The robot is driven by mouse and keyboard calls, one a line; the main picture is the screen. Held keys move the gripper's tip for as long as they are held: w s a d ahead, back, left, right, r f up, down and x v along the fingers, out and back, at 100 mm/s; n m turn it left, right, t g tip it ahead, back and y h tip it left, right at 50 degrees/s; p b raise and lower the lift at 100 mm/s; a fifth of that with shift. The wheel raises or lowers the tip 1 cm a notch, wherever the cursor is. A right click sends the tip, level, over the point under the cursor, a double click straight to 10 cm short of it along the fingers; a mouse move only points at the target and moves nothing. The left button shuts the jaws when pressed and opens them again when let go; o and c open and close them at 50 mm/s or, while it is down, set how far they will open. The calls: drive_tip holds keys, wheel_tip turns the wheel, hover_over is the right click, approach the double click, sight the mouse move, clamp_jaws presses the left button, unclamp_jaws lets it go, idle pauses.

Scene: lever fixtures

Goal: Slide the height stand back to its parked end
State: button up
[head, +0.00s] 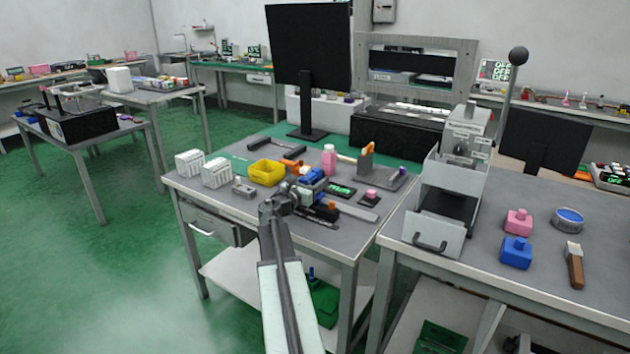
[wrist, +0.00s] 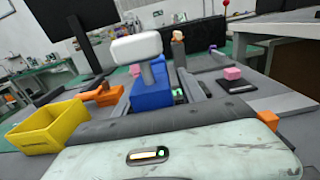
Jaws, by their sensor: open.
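A blue block (head: 312,175) sits on the near workbench beside my gripper; I take it for the stand's carriage, though the frames do not settle this. In the wrist view the blue block (wrist: 152,95) is ahead of me, with a white rounded knob (wrist: 137,47) on a short grey post. A dark and grey track-like strip (wrist: 205,98) runs away beside it to the right. My gripper (head: 284,199) is open, low over the bench's front part, near the block. Its fingertips are hard to make out, and I cannot tell whether it touches anything.
A yellow bin (head: 266,172) and white boxes (head: 190,163) stand to the left. A pink bottle (head: 329,160) stands behind the block. A dark pad with a pink block (head: 370,194) lies to the right. A tall lever fixture (head: 458,160) stands on the right bench.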

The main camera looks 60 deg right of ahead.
drive_tip(key=shift+d, duration=0.3)
clamp_jaws()
idle(1.2)
